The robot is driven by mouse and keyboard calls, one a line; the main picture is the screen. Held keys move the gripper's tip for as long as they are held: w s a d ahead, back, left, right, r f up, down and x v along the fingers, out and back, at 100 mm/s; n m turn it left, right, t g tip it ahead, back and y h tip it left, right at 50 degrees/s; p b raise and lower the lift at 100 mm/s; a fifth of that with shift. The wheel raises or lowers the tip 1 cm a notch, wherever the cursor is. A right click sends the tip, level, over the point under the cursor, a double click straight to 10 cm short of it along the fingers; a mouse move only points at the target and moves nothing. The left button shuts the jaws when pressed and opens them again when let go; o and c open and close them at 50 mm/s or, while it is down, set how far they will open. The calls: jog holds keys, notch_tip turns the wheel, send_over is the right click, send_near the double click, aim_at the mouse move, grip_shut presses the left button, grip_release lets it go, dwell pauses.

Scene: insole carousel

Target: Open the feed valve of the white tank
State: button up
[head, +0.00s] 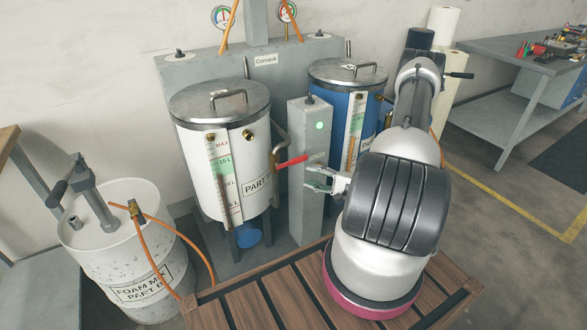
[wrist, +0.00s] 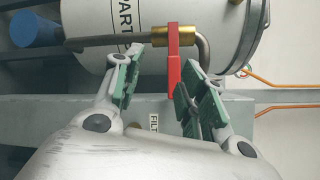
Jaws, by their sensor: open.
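The white tank (head: 200,150) stands left of centre in the head view, with a lidded steel top and a level scale on its front. Its feed valve has a red lever (head: 292,162) sticking out at the tank's right side. In the wrist view the red lever (wrist: 173,65) joins a brass valve body (wrist: 158,35) on a grey pipe. My gripper (head: 318,180) is open just right of the lever. In the wrist view the green-padded fingers (wrist: 157,95) lie on either side of the lever's free end, nearer the right finger. Contact with that finger is unclear.
A grey post (head: 307,205) with a green light stands by my gripper. A blue tank (head: 350,115) is behind my arm. A white drum (head: 115,235) with an orange hose stands at left. A wooden slatted platform (head: 250,300) lies in front.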

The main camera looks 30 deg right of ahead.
aim_at(301, 161)
jog(key=w+n, duration=0.1)
jog(key=w, duration=0.2)
jog(key=w+r+t+h, duration=0.1)
jog(key=w, duration=0.2)
jog(key=w+a+n, duration=0.1)
jog(key=w, duration=0.2)
jog(key=shift+w+r+n+t, duration=0.15)
jog(key=shift+r+n+t, duration=0.15)
grip_shut()
